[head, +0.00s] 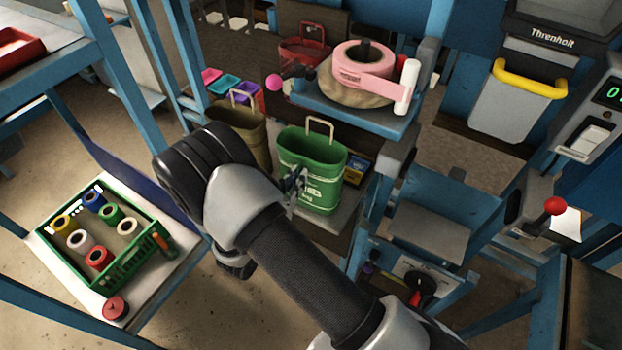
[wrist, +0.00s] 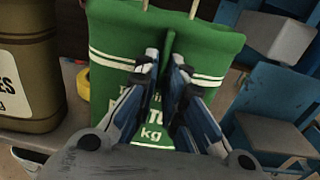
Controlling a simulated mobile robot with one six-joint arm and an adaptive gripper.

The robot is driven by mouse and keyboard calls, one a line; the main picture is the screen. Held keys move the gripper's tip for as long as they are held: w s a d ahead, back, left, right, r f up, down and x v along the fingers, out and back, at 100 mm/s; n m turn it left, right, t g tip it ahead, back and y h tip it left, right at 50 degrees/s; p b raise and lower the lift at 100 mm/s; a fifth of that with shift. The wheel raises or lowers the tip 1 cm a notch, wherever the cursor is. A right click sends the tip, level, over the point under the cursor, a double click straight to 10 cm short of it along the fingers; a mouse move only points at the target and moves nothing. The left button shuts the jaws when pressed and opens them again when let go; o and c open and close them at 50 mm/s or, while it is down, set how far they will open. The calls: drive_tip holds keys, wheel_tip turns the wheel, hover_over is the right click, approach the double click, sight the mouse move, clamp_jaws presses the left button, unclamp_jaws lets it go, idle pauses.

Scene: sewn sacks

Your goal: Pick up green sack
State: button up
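The green sack (head: 325,165) stands upright on a low platform in the head view, with a pale loop handle on top and white print and bands. It fills the upper middle of the wrist view (wrist: 205,38). My gripper (head: 296,183) is at its near side. In the wrist view, my gripper's two fingers (wrist: 166,66) are close together, with a raised fold of the green cloth pinched between their tips. The sack's lower part is hidden behind the fingers in the wrist view.
An olive sack (head: 248,130) stands close left of the green sack, also in the wrist view (wrist: 30,60). A pink tape roll (head: 362,62) lies on a blue-framed shelf above. A green crate (head: 70,262) of rolls sits at left. Blue posts stand at right.

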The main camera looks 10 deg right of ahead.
drive_tip(key=shift+c, duration=0.5)
clamp_jaws()
